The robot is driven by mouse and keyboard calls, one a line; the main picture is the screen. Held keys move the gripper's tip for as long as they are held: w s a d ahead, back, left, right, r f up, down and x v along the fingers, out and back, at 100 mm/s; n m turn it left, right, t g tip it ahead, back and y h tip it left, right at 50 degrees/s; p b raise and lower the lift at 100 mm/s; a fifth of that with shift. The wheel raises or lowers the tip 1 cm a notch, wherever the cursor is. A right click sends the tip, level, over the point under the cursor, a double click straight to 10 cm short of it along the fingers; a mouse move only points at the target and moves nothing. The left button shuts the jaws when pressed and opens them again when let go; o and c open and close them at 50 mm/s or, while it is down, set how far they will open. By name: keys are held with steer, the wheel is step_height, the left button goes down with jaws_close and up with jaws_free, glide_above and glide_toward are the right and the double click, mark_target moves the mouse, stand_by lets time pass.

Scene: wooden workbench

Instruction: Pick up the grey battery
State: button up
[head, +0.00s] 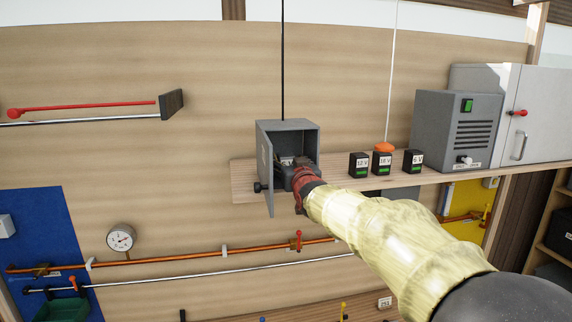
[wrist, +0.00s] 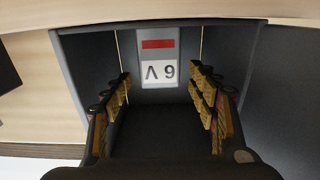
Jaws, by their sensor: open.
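The grey battery (wrist: 158,54) has a red stripe and a white label that reads "6 V" upside down in the wrist view. It stands inside a small grey metal box (head: 287,125) with its door open; in the head view only part of a white label shows past my gripper. My gripper (wrist: 160,88) reaches into the box, its padded fingers open, one to each side of the battery's face. A gap shows between the fingers and the battery. In the head view my gripper (head: 290,174) hides much of the box's inside.
The box's open door (head: 265,170) hangs at its left. On the shelf (head: 340,186) to the right stand several black batteries, including a 12 V one (head: 359,164), and a large grey unit (head: 456,130). Copper pipe (head: 180,256) runs along the wall below.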

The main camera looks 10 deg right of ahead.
mark_target(288, 159)
steer(key=shift+w+p, duration=0.4)
steer(key=shift+w, duration=1.2)
steer(key=shift+s, duration=0.1)
steer(key=shift+c, duration=0.9)
steer(key=c, duration=1.3)
